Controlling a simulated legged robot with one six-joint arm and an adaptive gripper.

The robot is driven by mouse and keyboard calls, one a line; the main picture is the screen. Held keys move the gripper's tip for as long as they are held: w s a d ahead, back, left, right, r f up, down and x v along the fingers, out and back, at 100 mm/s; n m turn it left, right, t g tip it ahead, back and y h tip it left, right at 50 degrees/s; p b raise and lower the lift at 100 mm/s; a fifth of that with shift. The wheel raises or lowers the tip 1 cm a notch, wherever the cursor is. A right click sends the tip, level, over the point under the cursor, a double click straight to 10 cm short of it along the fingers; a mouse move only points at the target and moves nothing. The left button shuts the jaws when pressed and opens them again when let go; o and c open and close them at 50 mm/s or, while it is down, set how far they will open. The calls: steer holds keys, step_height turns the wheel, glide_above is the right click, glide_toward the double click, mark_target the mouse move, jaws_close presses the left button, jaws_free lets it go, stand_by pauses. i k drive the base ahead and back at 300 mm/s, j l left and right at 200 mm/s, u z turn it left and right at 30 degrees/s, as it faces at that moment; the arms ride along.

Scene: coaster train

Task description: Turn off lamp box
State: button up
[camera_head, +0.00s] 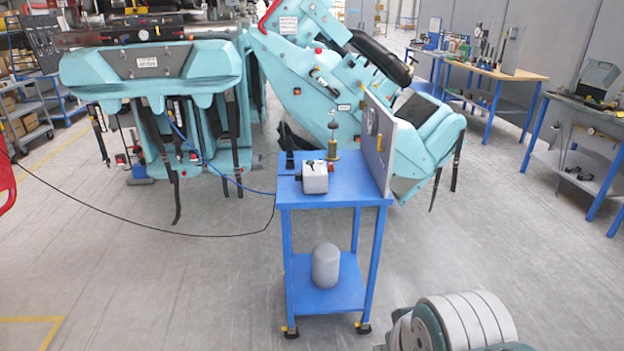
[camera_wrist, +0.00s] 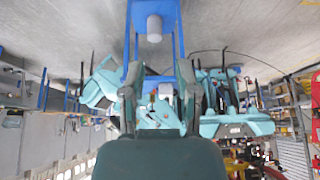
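A small light-grey box (camera_head: 315,178) with a dark switch-like part on top, probably the lamp box, sits on the blue cart's top (camera_head: 345,190), near its front left. I cannot tell the switch position or whether a lamp is lit. In the wrist view, which is upside down, a pale box (camera_wrist: 166,89) shows between the fingers, some distance beyond them. My gripper (camera_wrist: 159,72) has its two dark fingers spread apart with nothing held. The gripper is not clearly seen in the head view; only part of my arm shows at the bottom right.
A grey upright panel (camera_head: 378,140) stands on the cart's right edge. A brass-coloured post (camera_head: 333,140) and a black item (camera_head: 290,160) stand behind the box. A grey cylinder (camera_head: 326,265) is on the lower shelf. Teal coaster seats (camera_head: 150,66) stand behind; floor around the cart's front is clear.

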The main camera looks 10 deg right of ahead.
mark_target(316, 181)
steer(key=i+j, duration=0.1)
steer(key=i+j+z, duration=0.15)
steer(key=z, duration=0.25)
steer(key=i+j+z, duration=0.1)
steer(key=z, duration=0.25)
steer(key=i+j+z, duration=0.1)
steer(key=j, duration=0.4)
steer(key=i+j+z, duration=0.1)
steer(key=j, duration=0.35)
steer(key=i+j, duration=0.2)
steer(key=j, duration=0.3)
steer(key=i+j+z, duration=0.15)
steer(key=j, duration=0.35)
steer(key=j+z, duration=0.1)
steer(key=j, duration=0.4)
steer(key=i, duration=0.05)
